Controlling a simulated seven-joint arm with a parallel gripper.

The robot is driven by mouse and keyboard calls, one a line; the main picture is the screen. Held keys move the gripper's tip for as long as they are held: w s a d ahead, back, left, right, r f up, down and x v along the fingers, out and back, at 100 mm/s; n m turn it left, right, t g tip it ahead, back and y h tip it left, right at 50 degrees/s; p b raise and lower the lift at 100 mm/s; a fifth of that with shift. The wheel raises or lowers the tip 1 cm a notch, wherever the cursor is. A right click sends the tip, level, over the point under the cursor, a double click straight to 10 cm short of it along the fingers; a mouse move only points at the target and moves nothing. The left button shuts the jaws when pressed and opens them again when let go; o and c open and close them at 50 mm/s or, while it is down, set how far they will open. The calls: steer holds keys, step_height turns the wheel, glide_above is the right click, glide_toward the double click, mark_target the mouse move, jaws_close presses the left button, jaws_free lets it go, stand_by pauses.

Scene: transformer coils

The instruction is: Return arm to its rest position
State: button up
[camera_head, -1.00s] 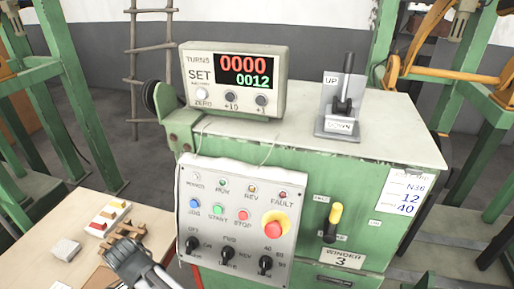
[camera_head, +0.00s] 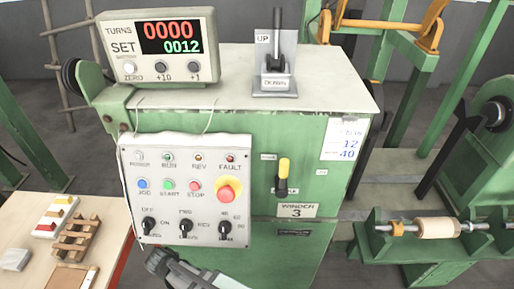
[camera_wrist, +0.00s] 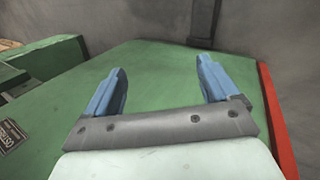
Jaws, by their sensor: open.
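My gripper (camera_wrist: 160,85) shows in the wrist view with its two blue fingers spread apart and nothing between them. Behind the fingers is a green surface with a red edge at right. In the head view, a grey part of my arm (camera_head: 180,268) shows at the bottom, in front of the winder below its control panel (camera_head: 185,205); the fingers cannot be made out there. The green winder cabinet (camera_head: 300,150) carries a turns counter (camera_head: 158,47) reading 0000 over 0012. An UP/DOWN lever (camera_head: 277,55) stands upright on its top.
A yellow-handled lever (camera_head: 283,175) is on the cabinet front. At right, a green stand holds a wooden spool (camera_head: 435,228) on a shaft.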

steer(key=w+d+f+g, duration=0.1)
steer(key=d+f, duration=0.2)
steer(key=d, duration=0.4)
steer(key=w+d+f+g+y, duration=0.1)
steer(key=d+f, duration=0.2)
steer(key=d, duration=0.4)
steer(key=w+d+f+g, duration=0.1)
steer(key=d+f+g, duration=0.15)
steer(key=d, duration=0.45)
steer(key=s+d+f+m+g+y, duration=0.1)
steer(key=s+d+f+y, duration=0.1)
steer(key=s+d, duration=0.3)
steer(key=s+d+f+g+y, duration=0.1)
steer(key=s+d+f, duration=0.4)
steer(key=d, duration=0.7)
steer(key=shift+s+m+y, duration=0.4)
steer(key=shift+s+y, duration=0.15)
steer(key=shift+y, duration=0.15)
steer(key=shift+o, duration=0.5)
